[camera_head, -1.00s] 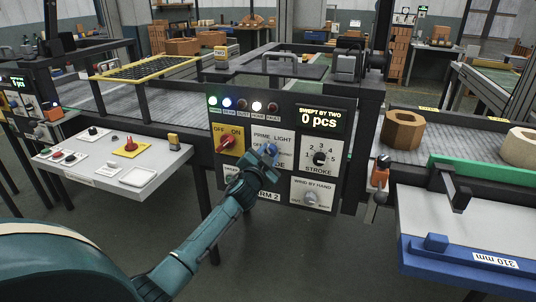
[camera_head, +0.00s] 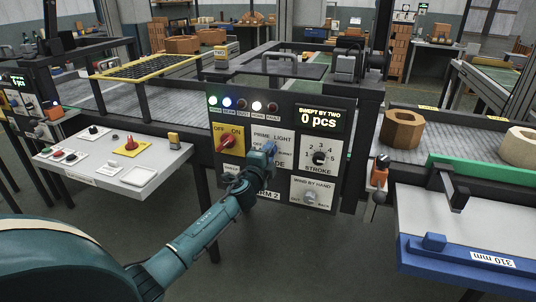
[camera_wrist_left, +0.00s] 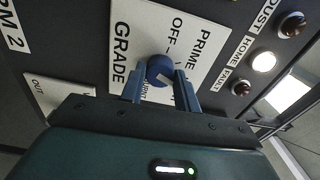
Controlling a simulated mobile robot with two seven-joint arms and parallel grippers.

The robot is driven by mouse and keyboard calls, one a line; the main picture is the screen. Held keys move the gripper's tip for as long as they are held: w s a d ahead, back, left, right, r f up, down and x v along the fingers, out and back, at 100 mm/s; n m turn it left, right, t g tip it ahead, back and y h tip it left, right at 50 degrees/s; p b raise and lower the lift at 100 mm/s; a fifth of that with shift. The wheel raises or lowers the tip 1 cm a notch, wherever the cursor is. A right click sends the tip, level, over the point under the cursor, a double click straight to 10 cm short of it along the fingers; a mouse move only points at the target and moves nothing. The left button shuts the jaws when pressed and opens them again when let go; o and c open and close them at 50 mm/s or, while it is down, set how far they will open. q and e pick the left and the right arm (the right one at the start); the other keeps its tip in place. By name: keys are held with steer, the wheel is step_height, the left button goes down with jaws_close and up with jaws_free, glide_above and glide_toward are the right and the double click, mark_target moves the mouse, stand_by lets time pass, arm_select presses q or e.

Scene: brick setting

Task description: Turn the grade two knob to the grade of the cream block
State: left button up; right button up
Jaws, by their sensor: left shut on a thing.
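The blue grade knob (camera_wrist_left: 160,70) sits on a white plate (camera_wrist_left: 190,25) lettered GRADE, PRIME and OFF, with a partly covered label under the knob. In the head view the knob (camera_head: 270,148) is mostly hidden, and LIGHT shows on the plate. My left gripper (camera_head: 266,154) reaches the panel from the lower left. Its two fingers (camera_wrist_left: 160,84) lie on either side of the knob and are shut on it. The knob's exact pointing is hard to tell. A cream block (camera_head: 522,139) lies on the belt at the right edge, partly cut off. My right gripper is not in view.
The panel (camera_head: 333,160) also bears a red OFF/ON switch (camera_head: 231,142), a black STROKE knob (camera_head: 319,158), a WIND BY HAND knob (camera_head: 310,197) and a display reading 0 pcs (camera_head: 319,120). A brown hexagonal block (camera_head: 402,130) stands on the right belt.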

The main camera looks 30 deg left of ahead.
arm_select(q)
steer(key=shift+m, duration=0.6)
steer(key=o, duration=1)
steer(key=shift+c, duration=0.2)
steer(key=v, duration=1.3)
steer(key=shift+s+f, duration=0.1)
steer(key=shift+s, duration=0.05)
